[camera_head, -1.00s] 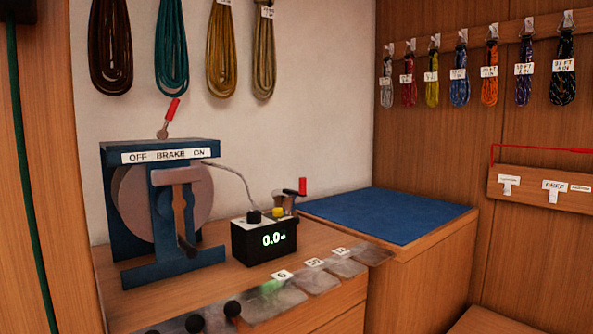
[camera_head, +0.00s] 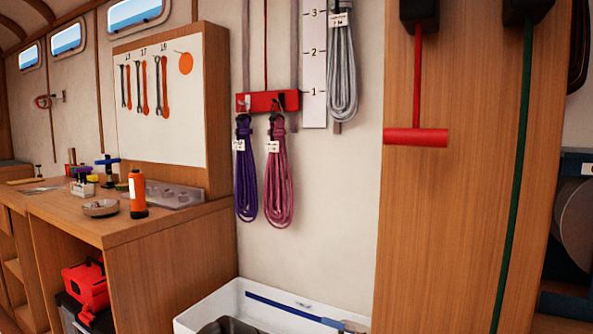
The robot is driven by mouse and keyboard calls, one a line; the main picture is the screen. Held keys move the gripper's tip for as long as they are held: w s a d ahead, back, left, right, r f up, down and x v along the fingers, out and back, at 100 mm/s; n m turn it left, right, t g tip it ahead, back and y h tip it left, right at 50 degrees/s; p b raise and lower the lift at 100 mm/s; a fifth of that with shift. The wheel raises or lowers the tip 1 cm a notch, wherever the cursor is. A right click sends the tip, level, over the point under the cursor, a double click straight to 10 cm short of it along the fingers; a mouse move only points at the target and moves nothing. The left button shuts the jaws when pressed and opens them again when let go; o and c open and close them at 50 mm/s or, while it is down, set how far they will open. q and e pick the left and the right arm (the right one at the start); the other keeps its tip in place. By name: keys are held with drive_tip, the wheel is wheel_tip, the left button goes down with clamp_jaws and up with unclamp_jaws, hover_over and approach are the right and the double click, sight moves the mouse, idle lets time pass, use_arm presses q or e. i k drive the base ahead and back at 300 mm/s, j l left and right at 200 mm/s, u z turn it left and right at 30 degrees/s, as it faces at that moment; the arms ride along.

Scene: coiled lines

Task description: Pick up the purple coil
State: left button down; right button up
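The purple coil (camera_head: 246,175) hangs on the white wall from a hook on the left part of a red bar (camera_head: 268,101). It has a small white tag near its top. A pink coil (camera_head: 278,180) with its own tag hangs close beside it on the right, on the same bar. Neither of my grippers shows in the head view.
A wooden workbench (camera_head: 120,222) stands left, with an orange bottle (camera_head: 137,194) and a dish (camera_head: 100,208) on it. A white bin (camera_head: 215,305) sits below the coils. A grey coil (camera_head: 342,70) hangs beside a numbered scale. A red T-handle (camera_head: 415,137) hangs right.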

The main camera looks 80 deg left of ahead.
sight(246, 190)
drive_tip(key=u, duration=2.9)
drive_tip(key=i+j, duration=0.1)
drive_tip(key=j, duration=0.1)
